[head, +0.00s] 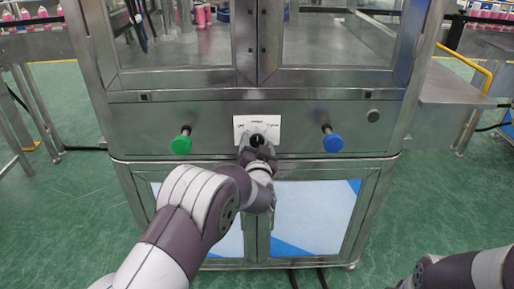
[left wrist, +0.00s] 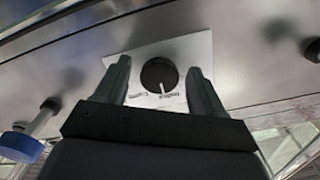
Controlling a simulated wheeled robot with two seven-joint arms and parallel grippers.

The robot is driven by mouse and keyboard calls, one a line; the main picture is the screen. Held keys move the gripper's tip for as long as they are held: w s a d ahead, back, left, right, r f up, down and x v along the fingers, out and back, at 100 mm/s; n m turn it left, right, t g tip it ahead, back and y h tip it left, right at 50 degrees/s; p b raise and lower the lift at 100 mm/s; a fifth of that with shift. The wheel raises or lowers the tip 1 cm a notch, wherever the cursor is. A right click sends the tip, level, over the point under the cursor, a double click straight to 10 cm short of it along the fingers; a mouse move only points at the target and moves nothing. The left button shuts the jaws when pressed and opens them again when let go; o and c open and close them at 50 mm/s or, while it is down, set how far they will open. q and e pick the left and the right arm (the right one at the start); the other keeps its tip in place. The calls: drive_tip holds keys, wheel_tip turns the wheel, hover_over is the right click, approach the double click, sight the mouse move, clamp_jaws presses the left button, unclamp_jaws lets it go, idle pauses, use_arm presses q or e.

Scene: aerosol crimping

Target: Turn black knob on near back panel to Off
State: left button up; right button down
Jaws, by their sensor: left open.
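The black knob (head: 257,140) sits on a white label plate (head: 243,122) in the middle of the steel panel. In the left wrist view the knob (left wrist: 157,72) is round, with a white pointer mark toward the bottom of the picture. The label lettering is too small to read surely. My left gripper (head: 256,146) is at the knob. In the left wrist view its fingers (left wrist: 158,78) are open, one on each side of the knob, with a visible gap to it on both sides.
A green knob (head: 182,142) stands out left of the plate and a blue knob (head: 332,141) right of it. Glazed doors are above the panel. My right arm shows only at the lower right corner.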

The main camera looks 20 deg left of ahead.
use_arm(q)
drive_tip(key=shift+w, duration=0.1)
drive_tip(key=c, duration=1.1)
drive_tip(key=shift+o, duration=0.2)
drive_tip(key=shift+n, duration=0.4)
drive_tip(key=n+b, duration=0.1)
drive_tip(key=n, duration=0.2)
drive_tip(key=shift+f+n+b, duration=0.15)
drive_tip(key=shift+n+b, duration=0.15)
drive_tip(key=shift+n, duration=0.1)
drive_tip(key=n+b, duration=0.2)
drive_tip(key=n, duration=0.3)
drive_tip(key=shift+d, duration=0.1)
drive_tip(key=shift+n+b, duration=0.3)
drive_tip(key=o, duration=1.1)
drive_tip(key=shift+c, duration=0.2)
